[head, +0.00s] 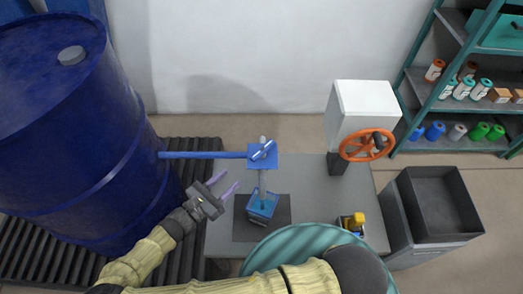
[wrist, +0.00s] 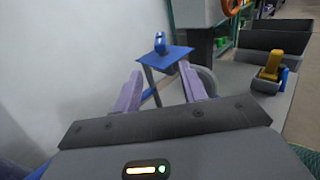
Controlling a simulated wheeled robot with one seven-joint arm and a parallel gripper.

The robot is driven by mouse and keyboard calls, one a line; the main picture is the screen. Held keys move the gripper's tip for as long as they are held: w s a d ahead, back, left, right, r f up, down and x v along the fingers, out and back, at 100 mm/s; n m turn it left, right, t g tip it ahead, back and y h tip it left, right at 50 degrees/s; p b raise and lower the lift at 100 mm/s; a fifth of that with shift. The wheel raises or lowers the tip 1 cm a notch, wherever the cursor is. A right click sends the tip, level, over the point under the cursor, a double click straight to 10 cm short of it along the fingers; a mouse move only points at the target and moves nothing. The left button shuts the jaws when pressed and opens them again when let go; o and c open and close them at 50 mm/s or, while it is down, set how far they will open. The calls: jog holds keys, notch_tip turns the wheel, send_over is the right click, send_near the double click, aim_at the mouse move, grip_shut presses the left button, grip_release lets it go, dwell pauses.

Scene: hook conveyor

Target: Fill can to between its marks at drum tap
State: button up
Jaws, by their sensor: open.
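The big blue drum (head: 70,130) stands at the left in the head view. A blue pipe (head: 205,155) runs from it to the tap (head: 263,152), which has a blue handle over a square blue plate. The tap handle also shows in the wrist view (wrist: 160,42). A small blue can (head: 262,206) sits below the tap on a dark mat (head: 281,212). A pale vertical strip lies between tap and can; I cannot tell whether it is spout or liquid. The can's marks and level are not readable. My gripper (head: 230,189) is open and empty, left of the can; its purple fingers (wrist: 160,90) point toward the tap.
A grey table (head: 312,205) carries the mat and a yellow-topped item (head: 355,221). A white cabinet (head: 362,103) with an orange handwheel (head: 366,145) stands behind. A dark open bin (head: 438,205) is at right, a stocked shelf (head: 452,103) beyond. A ribbed conveyor (head: 200,158) runs beneath the drum.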

jog(key=p, duration=0.1)
send_near(273, 141)
jog(key=x, duration=0.3)
jog(key=f+x, duration=0.1)
jog(key=x, duration=0.1)
jog(key=shift+w+a, duration=0.1)
jog(key=shift+w, duration=0.05)
grip_shut()
